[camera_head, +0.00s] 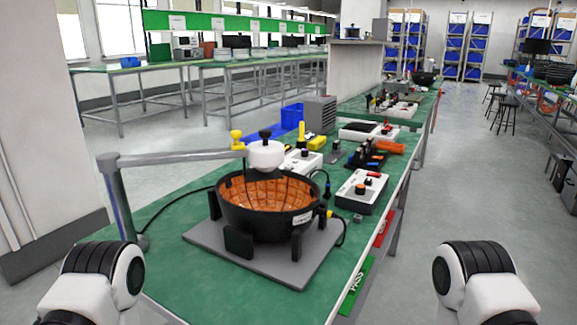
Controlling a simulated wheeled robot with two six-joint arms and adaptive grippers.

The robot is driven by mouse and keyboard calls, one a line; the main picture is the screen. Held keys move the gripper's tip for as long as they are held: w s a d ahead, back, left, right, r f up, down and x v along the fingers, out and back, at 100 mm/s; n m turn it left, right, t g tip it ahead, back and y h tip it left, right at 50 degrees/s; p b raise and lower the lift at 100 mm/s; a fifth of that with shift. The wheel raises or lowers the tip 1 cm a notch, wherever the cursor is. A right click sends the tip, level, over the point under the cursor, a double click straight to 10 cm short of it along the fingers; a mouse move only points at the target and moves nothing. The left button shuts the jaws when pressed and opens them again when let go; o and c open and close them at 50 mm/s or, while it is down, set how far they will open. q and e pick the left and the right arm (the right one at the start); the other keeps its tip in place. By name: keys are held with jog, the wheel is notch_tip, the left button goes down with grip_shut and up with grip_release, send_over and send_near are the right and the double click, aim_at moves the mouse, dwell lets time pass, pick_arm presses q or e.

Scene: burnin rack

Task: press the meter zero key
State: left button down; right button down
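A white and dark box (362,189) with a black knob and a red part on top sits on the green bench, right of the black bowl. A second white box (302,162) with a black part on top stands behind the bowl. I cannot tell which of them is the meter, and the zero key is too small to make out. Parts of my left and right arms show at the bottom left and bottom right corners, apart from the bench objects. Neither gripper's fingers are in view.
A black bowl (240,222) with a copper-coloured inside stands on a grey plate (268,265). A jointed grey arm with a white head (266,155) reaches over it. Cables run nearby. Orange-handled tools (388,147) lie farther back. The bench's near left is clear.

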dwell(0.8)
notch_tip(320, 180, up, 19)
jog(key=p, duration=1.9)
jog(key=shift+r, duration=0.15)
